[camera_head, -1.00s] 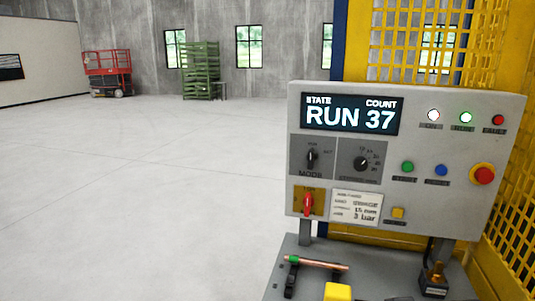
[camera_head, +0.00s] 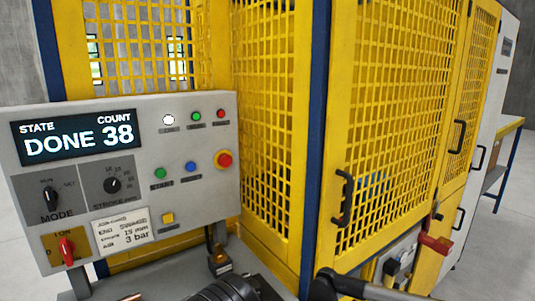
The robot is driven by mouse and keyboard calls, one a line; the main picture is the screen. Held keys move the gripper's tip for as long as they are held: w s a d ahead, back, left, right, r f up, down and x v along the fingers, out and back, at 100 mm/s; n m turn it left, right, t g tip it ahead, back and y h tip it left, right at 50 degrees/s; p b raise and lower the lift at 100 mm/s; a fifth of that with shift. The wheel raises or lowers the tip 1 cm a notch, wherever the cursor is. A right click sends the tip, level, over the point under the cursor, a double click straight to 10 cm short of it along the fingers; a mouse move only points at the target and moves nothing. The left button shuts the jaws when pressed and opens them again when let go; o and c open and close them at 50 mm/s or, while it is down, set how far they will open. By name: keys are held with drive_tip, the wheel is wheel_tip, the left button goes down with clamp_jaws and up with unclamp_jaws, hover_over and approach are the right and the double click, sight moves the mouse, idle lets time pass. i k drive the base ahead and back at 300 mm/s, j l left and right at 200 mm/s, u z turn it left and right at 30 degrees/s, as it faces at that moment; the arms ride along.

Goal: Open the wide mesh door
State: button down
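The wide mesh door (camera_head: 395,110) is a yellow framed grid panel on the right side of the machine enclosure. It looks shut, flush with its frame. A black bow handle (camera_head: 346,198) sits upright on its left edge, beside a dark blue corner post (camera_head: 314,130). Dark parts, probably of my arm, show at the bottom edge. I cannot make out gripper fingers, and nothing touches the handle.
A grey control panel (camera_head: 215,118) at left reads DONE 38. A narrower mesh door (camera_head: 482,60) with a black handle (camera_head: 458,136) stands farther right. A red part (camera_head: 434,244) sticks out below the mesh. A blue-legged table (camera_head: 507,140) and open floor lie at far right.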

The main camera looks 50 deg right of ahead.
sight(344, 18)
drive_tip(key=l+z, duration=0.1)
drive_tip(key=z, duration=2.35)
